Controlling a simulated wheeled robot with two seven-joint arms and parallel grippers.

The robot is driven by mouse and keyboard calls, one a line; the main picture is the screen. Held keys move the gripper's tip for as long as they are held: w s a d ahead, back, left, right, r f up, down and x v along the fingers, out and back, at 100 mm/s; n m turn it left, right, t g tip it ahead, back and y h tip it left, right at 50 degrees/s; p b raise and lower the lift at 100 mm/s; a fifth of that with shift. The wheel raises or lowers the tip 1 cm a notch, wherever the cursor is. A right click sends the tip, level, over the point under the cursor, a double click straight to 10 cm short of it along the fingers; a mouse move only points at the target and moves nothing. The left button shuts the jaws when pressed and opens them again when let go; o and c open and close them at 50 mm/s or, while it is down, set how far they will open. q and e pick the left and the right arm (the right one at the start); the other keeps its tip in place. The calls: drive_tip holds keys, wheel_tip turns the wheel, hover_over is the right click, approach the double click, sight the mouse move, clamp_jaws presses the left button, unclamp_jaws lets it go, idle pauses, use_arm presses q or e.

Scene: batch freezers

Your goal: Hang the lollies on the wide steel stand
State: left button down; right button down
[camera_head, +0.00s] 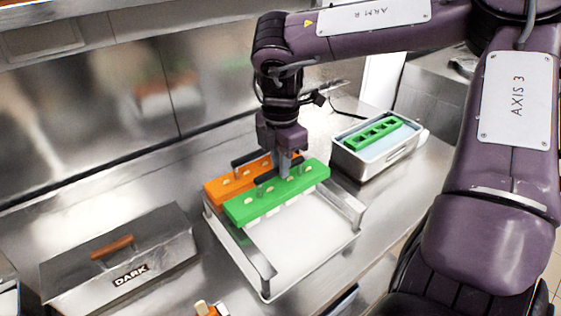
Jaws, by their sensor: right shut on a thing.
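The wide steel stand (345,202) is a low frame with raised rails around a white tray floor, on the steel counter. An orange lolly holder (217,192) with pale stick ends lies across its back part. My right gripper (286,172) is shut on a green lolly holder (300,188), just in front of the orange one. Pale lollies (291,212) show partly below the green holder. The green holder spans above the stand; I cannot tell whether its ends touch the rails. My left gripper is not in view.
A steel bin (375,165) holding another green holder (372,133) stands at the back right. A lidded steel box marked DARK (165,258) stands at the left. A small orange and white thing (207,309) is cut off at the bottom edge. The stand's front part is clear.

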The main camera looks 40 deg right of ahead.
drive_tip(key=shift+f+b, duration=0.8)
drive_tip(key=shift+f, duration=0.2)
idle(0.6)
idle(0.3)
drive_tip(key=c, duration=1.3)
unclamp_jaws()
drive_tip(key=shift+c, duration=0.2)
drive_tip(key=shift+r, duration=0.45)
wheel_tip(320, 180, up, 7)
drive_tip(key=shift+b, duration=0.5)
